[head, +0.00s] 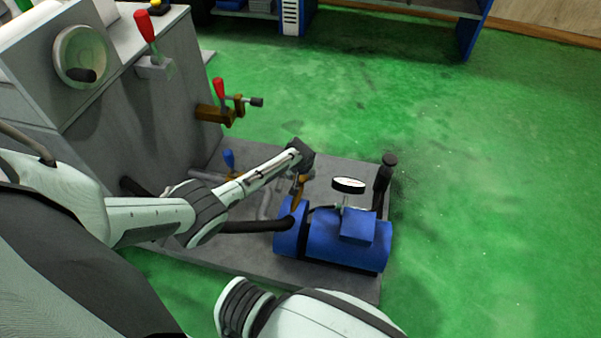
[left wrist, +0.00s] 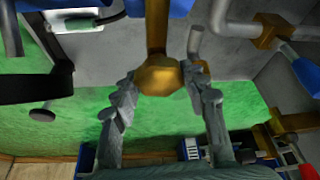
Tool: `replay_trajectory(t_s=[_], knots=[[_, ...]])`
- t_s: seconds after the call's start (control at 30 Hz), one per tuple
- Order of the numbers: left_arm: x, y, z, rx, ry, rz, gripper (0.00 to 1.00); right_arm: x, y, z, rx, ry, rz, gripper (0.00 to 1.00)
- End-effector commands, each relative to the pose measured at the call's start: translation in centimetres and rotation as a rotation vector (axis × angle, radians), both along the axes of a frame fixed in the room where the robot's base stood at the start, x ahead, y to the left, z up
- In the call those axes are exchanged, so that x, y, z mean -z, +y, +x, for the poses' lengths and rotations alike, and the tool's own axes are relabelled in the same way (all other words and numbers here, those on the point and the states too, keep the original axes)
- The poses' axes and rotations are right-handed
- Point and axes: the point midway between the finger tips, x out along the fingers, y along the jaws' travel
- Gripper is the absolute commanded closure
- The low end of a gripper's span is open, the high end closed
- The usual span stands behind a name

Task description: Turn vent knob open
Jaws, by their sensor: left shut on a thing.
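A brass-coloured knob (left wrist: 158,76) on a brass stem, which I take to be the vent knob, sits between the fingertips of my left gripper (left wrist: 160,88) in the left wrist view. The fingers are shut on it from both sides. In the head view the same brass part (head: 298,190) stands at the left end of a blue tank unit (head: 322,240). My left gripper (head: 300,158) reaches down over it from the left and partly hides it. My right gripper is not in view; only part of my right arm shows at the bottom.
A round gauge (head: 348,185) and a black upright fitting (head: 385,172) stand near the blue tank on a grey base plate (head: 345,285). A blue-handled valve (head: 229,160) and red-handled levers (head: 219,90) are on the grey machine side. Green floor at right is clear.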

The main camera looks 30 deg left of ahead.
Motion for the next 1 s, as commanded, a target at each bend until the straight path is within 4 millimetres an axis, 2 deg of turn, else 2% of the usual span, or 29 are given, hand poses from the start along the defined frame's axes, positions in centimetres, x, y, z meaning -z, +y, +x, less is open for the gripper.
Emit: replay_trajectory(t_s=[0.33, 0.87, 0.9, 1.0], knots=[[-0.08, -0.18, 0.16, -0.141, -0.003, -0.003, 0.85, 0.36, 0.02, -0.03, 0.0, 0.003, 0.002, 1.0], [-0.09, -0.02, 0.15, -0.167, -0.003, -0.002, 0.85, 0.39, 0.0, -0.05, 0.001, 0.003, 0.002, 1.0], [-0.09, -0.02, 0.15, -0.167, -0.003, -0.002, 0.55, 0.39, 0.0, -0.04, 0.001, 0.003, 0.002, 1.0], [-0.08, -0.01, 0.14, -0.167, -0.003, -0.002, 0.43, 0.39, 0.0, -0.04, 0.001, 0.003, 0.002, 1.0]])
